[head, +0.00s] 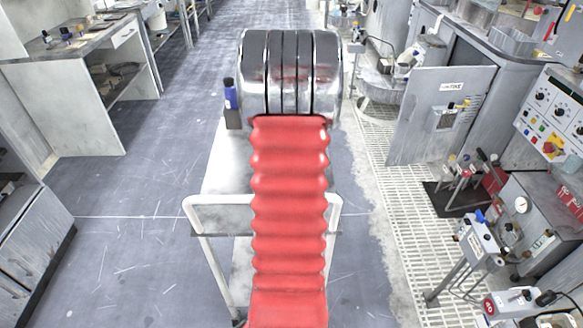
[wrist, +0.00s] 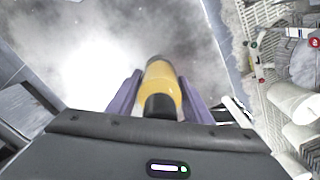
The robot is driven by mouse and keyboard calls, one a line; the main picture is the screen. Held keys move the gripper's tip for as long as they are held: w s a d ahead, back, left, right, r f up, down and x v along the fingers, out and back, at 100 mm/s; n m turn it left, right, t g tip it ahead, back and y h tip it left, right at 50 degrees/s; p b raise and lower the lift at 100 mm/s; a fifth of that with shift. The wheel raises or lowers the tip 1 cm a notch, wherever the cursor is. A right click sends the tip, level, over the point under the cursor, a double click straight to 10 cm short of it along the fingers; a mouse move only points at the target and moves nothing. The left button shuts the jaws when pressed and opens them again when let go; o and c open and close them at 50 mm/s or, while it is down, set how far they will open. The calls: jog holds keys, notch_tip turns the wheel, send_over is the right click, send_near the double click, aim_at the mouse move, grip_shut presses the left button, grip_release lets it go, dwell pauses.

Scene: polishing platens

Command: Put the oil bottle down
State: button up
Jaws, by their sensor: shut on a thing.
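In the wrist view, my gripper (wrist: 160,78) is shut on a yellow bottle with a black end (wrist: 160,80), which I take for the oil bottle. The purple fingers press on its two sides, and the black end points toward the camera. The bottle's far end lies over a pale, cloudy grey surface (wrist: 75,55); I cannot tell whether it touches it. In the head view, my arm hides the gripper and the yellow bottle.
A blue bottle with a dark cap (head: 230,94) shows just left of my arm. A bench (head: 75,60) stands at left, with open grey floor (head: 130,225) before it. At right are a floor grating (head: 415,205), a cabinet door (head: 440,115) and a gauge stand (head: 480,240).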

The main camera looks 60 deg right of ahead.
jog(key=shift+f, duration=2.4)
jog(key=shift+f, duration=0.1)
jog(key=o, duration=1.3)
jog(key=shift+o, duration=0.2)
notch_tip(320, 180, up, 12)
jog(key=shift+r, duration=0.1)
jog(key=shift+w, duration=0.1)
